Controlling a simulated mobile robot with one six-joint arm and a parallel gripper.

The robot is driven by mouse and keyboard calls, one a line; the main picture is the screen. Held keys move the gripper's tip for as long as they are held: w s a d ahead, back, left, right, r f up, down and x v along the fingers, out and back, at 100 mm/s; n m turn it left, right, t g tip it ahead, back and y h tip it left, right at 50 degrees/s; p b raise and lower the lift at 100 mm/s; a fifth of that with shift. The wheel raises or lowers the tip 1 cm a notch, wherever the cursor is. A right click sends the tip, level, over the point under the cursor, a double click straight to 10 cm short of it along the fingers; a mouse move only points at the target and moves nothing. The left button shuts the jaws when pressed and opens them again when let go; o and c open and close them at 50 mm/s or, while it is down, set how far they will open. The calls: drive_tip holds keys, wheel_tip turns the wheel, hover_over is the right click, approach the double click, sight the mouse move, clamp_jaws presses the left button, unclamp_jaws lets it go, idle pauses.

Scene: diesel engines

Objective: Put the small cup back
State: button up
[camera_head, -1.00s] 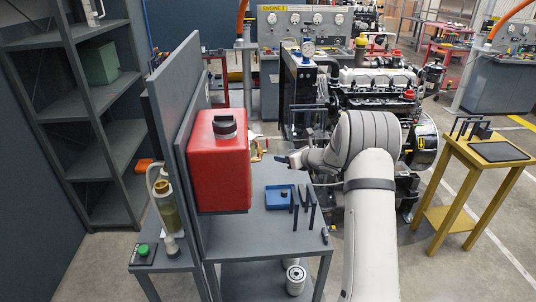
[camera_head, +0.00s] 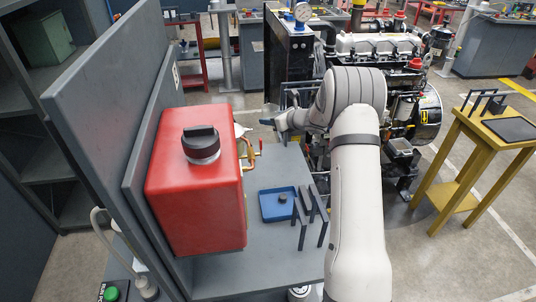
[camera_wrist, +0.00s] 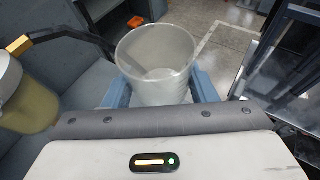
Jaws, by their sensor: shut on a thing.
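The small cup (camera_wrist: 157,62) is a pale, translucent, open-topped cup in the wrist view. It looks empty. My gripper (camera_wrist: 160,90) is shut on it, with one blue-grey finger on each side. In the head view my gripper (camera_head: 284,121) is beyond the right side of the red tank, over the far part of the grey bench. I cannot make out the cup in the head view.
The red tank (camera_head: 195,195) with a black cap stands on the grey bench (camera_head: 265,235). A yellow table (camera_head: 480,135) stands right. A container of yellowish liquid (camera_wrist: 28,105) shows left in the wrist view.

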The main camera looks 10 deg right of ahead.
drive_tip(key=b, duration=0.5)
hover_over(272, 157)
wheel_tip(272, 157, down, 6)
drive_tip(key=r, duration=0.1)
drive_tip(key=shift+w+a+f, duration=0.1)
drive_tip(key=shift+f, duration=1.85)
drive_tip(key=shift+w+a+f, duration=0.1)
drive_tip(key=shift+f, duration=1.85)
drive_tip(key=shift+w+a+f, duration=0.1)
drive_tip(key=shift+f, duration=1.85)
drive_tip(key=o, duration=1.1)
drive_tip(key=shift+r+p, duration=0.2)
drive_tip(key=shift+p, duration=0.15)
drive_tip(key=shift+s+d, duration=0.2)
drive_tip(key=shift+d, duration=0.05)
drive_tip(key=b+v, duration=0.2)
drive_tip(key=v, duration=0.9)
drive_tip(key=shift+s+d, duration=0.1)
drive_tip(key=shift+s, duration=0.05)
